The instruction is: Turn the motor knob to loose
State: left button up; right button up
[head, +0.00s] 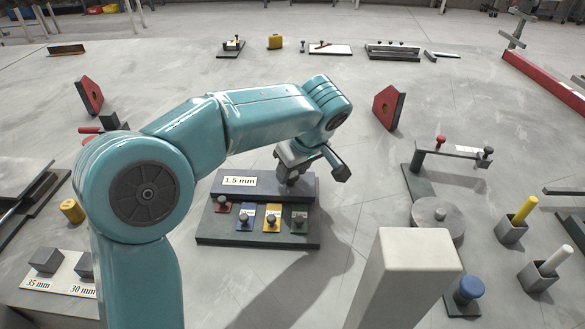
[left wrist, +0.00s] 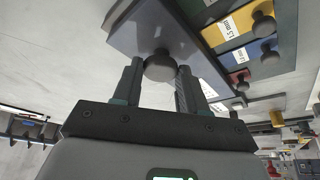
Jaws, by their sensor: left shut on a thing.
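My left gripper (head: 291,180) is over the right part of a grey block labelled "1.5 mm" (head: 262,192). In the left wrist view the gripper (left wrist: 158,82) is shut on a dark round knob (left wrist: 159,67) of the grey block (left wrist: 150,30); the fingers stand on both sides of it. A blue round knob (head: 471,288) on a dark base stands at the lower right. A red knob (head: 440,140) tops a dark bracket farther back. No marking shows which is the motor knob. My right gripper is not in view.
A dark base (head: 215,232) in front of the block holds several coloured pieces with knobs. A grey disc (head: 437,218) and two cups with yellow (head: 525,209) and white (head: 556,262) rods are at the right. Red hexagonal plates (head: 387,106) stand behind. Floor lies clear between.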

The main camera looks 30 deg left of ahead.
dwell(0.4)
pick_arm(q)
jog(key=o, duration=1.1)
jog(key=shift+c, duration=0.2)
jog(key=p+v, duration=0.4)
jog(key=v, duration=1.2)
jog(key=shift+d+r, duration=0.1)
jog(key=shift+d, duration=0.05)
